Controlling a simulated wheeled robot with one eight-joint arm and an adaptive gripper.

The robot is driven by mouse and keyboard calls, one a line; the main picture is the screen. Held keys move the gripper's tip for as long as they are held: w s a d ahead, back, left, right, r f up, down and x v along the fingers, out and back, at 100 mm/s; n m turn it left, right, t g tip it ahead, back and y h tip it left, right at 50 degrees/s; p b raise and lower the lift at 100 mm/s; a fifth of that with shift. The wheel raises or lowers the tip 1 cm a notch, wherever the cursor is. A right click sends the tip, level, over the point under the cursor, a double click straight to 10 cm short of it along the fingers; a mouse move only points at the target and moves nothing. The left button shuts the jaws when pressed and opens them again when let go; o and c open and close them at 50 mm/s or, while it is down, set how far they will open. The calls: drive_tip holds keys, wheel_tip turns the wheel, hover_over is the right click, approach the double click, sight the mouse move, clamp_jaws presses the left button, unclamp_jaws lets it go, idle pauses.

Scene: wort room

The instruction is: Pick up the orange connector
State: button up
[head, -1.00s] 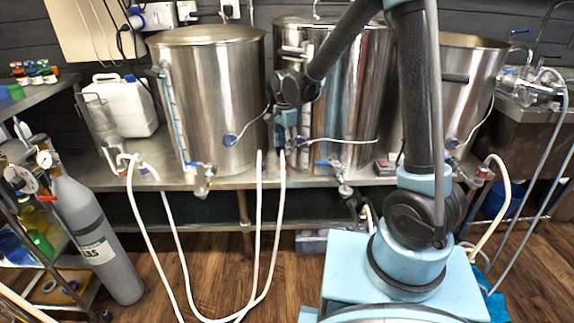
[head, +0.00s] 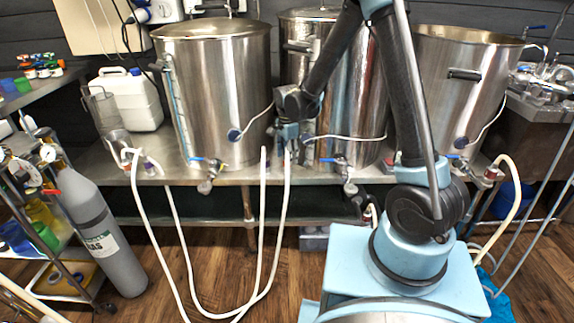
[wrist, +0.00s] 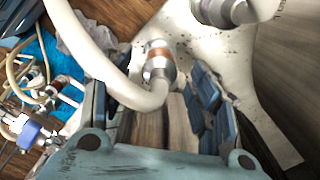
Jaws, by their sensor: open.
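The connector with an orange-brown band (wrist: 158,62) shows in the wrist view, metal, on the end of a white hose (wrist: 115,80) that bends below it. It lies just beyond the space between the fingers of my open gripper (wrist: 152,92); I see no grip on it. The hose crosses in front of the left finger. In the head view my gripper (head: 290,134) is by the front of the bench, between the left and middle kettles, close above the top of a white hose (head: 287,185). The orange band cannot be made out there.
A steel bench (head: 235,177) bears the left kettle (head: 215,90), the middle kettle (head: 300,75) and the right kettle (head: 460,85), with protruding taps. A grey gas cylinder (head: 95,230) stands at left. Hoses hang to the wooden floor (head: 225,255), which is otherwise clear in the middle.

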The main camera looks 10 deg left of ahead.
drive_tip(key=shift+f, duration=2.45)
drive_tip(key=c, duration=1.2)
